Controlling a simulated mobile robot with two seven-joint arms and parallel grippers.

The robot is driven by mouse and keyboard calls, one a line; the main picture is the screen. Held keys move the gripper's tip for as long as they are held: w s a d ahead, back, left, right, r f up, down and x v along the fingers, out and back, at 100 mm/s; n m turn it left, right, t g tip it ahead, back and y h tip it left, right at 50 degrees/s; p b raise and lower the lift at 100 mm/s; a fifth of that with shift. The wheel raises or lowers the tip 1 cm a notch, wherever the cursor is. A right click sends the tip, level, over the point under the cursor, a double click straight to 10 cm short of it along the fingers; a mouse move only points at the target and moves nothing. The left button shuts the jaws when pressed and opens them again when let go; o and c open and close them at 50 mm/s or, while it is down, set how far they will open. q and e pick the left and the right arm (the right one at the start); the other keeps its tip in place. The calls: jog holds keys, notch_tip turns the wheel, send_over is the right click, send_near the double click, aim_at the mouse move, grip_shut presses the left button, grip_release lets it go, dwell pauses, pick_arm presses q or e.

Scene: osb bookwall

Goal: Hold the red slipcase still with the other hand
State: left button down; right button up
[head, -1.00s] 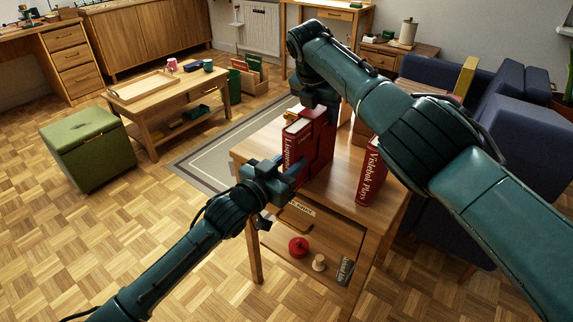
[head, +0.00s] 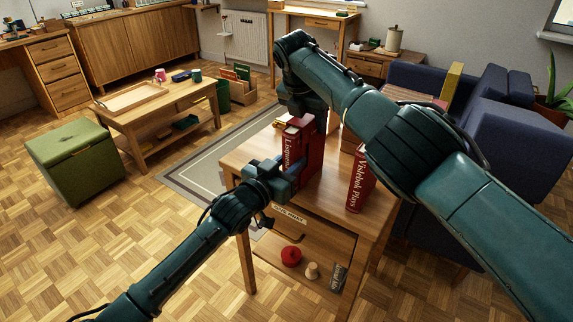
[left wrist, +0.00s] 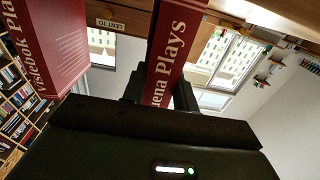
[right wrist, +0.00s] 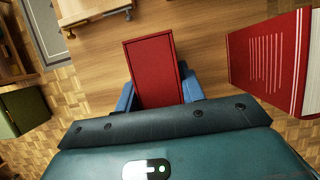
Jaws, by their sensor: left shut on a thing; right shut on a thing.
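The red slipcase (head: 316,143) stands upright on the wooden table. My right gripper (head: 305,112) is shut on it from above; its plain red face (right wrist: 155,72) shows between the blue fingers in the right wrist view. A red book lettered "Plays" (head: 291,153) stands at the slipcase's near left side, apparently partly inside it. My left gripper (head: 284,178) is shut on this book low at its spine (left wrist: 176,45). How deep the book sits is hidden.
Another red book, "Visdebok Plays" (head: 358,182), stands apart to the right on the table (head: 325,205). A red round object (head: 291,256), a pale wooden piece (head: 312,270) and a dark book (head: 338,278) lie lower down. A blue sofa (head: 505,115) stands behind.

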pick_arm(q)
jog(key=shift+w+d+r, duration=0.15)
jog(key=shift+w+d, duration=0.1)
jog(key=shift+w, duration=0.1)
jog(key=c, duration=1)
grip_release()
jog(key=shift+f, duration=0.2)
jog(key=v, duration=1.2)
jog(key=shift+c, duration=0.5)
